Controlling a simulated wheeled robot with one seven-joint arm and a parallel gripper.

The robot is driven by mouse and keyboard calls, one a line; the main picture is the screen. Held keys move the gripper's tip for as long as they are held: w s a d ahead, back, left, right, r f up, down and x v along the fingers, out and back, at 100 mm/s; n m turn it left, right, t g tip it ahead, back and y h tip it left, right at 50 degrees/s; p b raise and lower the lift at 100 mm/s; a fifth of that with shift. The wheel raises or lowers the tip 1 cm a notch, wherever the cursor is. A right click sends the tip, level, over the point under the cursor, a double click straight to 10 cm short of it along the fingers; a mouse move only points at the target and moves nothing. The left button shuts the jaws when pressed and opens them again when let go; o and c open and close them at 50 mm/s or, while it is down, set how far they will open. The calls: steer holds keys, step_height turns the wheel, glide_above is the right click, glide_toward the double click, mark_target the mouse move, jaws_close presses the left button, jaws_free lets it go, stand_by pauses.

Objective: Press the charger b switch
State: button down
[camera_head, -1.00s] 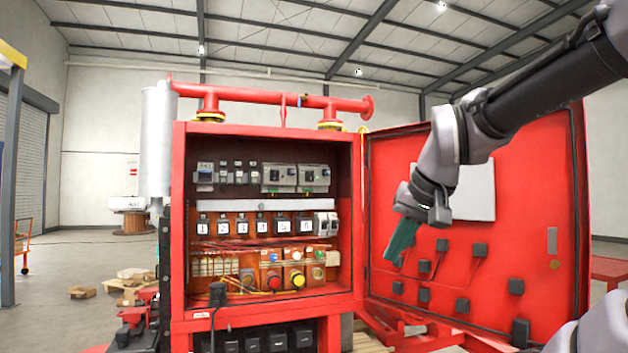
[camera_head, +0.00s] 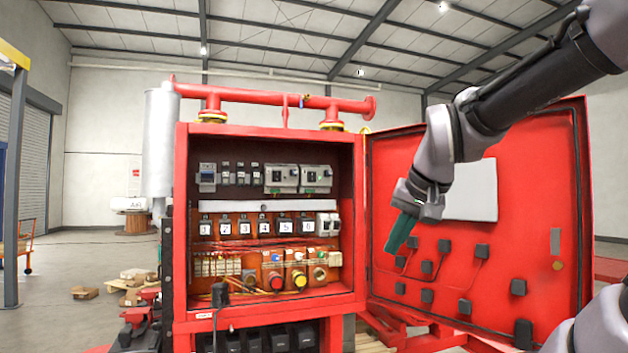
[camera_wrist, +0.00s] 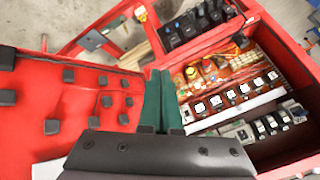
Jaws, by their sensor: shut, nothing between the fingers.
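The open red cabinet (camera_head: 180,225) holds the switchgear. In its top row, two grey-white units (camera_head: 282,179) (camera_head: 316,179) stand side by side at the right. I cannot read which thing is labelled charger b. A middle row of black switches with numbered white tags (camera_head: 244,225) runs below; these tags also show in the wrist view (camera_wrist: 215,101). Under them are red (camera_head: 276,282) and yellow (camera_head: 299,280) knobs. My gripper (camera_head: 391,249), with teal fingers, is shut and empty, pointing down in front of the open door, right of the cabinet opening. Its fingers fill the middle of the wrist view (camera_wrist: 158,74).
The red cabinet door (camera_head: 380,285) stands open at the right, with several black blocks and a pale sheet (camera_head: 472,192) on it. A black plug with a cable (camera_head: 219,294) sits at the cabinet's lower front edge. Boxes (camera_head: 84,292) lie on the floor at left.

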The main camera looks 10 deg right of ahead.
mark_target(312, 183)
steer(key=w+a+r+m+t, duration=0.1)
steer(key=w+r, duration=0.4)
steer(key=w, duration=0.5)
steer(key=w+a+r+m+t, duration=0.2)
steer(key=w+r+m+t, duration=0.2)
steer(key=w, duration=0.6)
steer(key=w+a+r+m+t+y, duration=0.1)
steer(key=w+a+r+m+t, duration=0.1)
steer(key=w+r+m, duration=0.4)
steer(key=w+t, duration=0.1)
steer(key=w, duration=0.3)
steer(key=shift+r, duration=0.3)
steer(key=shift+w, duration=0.1)
steer(key=x, duration=1.4)
steer(key=shift+r, duration=0.2)
steer(key=shift+w, duration=0.15)
steer(key=shift+f, duration=0.15)
